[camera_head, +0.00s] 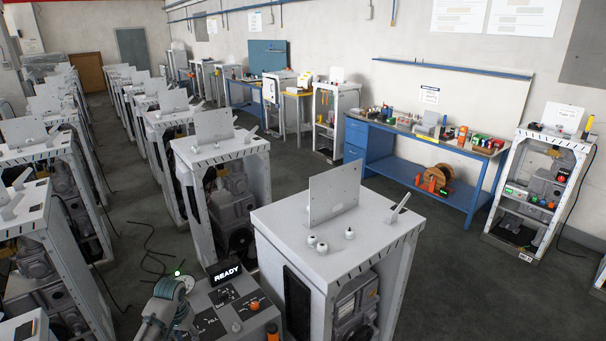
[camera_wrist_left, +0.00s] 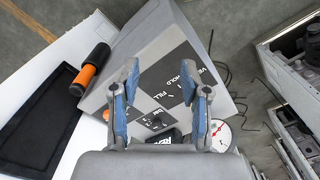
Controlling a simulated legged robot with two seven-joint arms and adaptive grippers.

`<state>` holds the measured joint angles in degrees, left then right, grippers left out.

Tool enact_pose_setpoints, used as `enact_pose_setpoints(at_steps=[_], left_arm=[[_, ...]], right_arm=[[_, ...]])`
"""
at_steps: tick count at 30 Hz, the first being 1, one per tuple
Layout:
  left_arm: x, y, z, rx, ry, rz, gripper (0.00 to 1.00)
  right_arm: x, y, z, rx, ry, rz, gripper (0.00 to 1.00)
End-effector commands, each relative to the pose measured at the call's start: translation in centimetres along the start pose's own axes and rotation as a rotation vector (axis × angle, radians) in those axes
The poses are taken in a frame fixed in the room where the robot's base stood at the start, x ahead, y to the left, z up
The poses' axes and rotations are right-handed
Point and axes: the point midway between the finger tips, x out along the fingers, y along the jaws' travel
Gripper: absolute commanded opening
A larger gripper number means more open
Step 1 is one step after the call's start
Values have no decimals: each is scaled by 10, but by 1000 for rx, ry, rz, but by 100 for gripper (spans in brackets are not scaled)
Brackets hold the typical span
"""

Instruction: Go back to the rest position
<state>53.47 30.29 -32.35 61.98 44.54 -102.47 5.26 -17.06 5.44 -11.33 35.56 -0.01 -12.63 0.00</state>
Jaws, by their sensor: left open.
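My left gripper (camera_wrist_left: 160,82) is open and empty in the left wrist view, its two bluish fingers spread apart over the control panel. Grey and teal parts, probably my left arm, show at the lower left of the head view, beside the grey panel (camera_head: 205,302). The panel carries a lit READY display (camera_head: 227,273), an orange knob (camera_head: 254,304) and markings such as FILL. In the wrist view, a round gauge (camera_wrist_left: 220,134) with a red needle is right of the fingers. I cannot tell whether the gripper touches anything. My right gripper is not in view.
A white cabinet (camera_head: 280,225) with small knobs and an upright plate stands right of the panel. A black cylinder with an orange band (camera_wrist_left: 93,68) lies near the panel's edge. Rows of similar cabinets (camera_head: 30,205) fill the left. A blue workbench (camera_head: 370,140) stands at the back.

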Motion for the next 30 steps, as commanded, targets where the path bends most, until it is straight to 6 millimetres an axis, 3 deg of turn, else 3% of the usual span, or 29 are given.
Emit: enact_pose_setpoints(at_steps=[7, 14, 17, 20, 22, 27, 30], left_arm=[[39, 42, 16, 80, 8, -12, 46], [87, 95, 54, 177, 34, -10, 46], [112, 121, 80, 221, 57, 3, 46], [136, 149, 118, 256, 93, 26, 46], [150, 169, 154, 271, 128, 46, 46], [154, 191, 228, 244, 212, 64, 46], [150, 192, 257, 216, 240, 59, 46]], right_arm=[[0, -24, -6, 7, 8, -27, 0], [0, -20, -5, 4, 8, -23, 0], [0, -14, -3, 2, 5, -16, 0], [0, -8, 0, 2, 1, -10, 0], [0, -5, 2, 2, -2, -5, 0], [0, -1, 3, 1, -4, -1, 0], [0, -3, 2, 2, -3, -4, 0]])
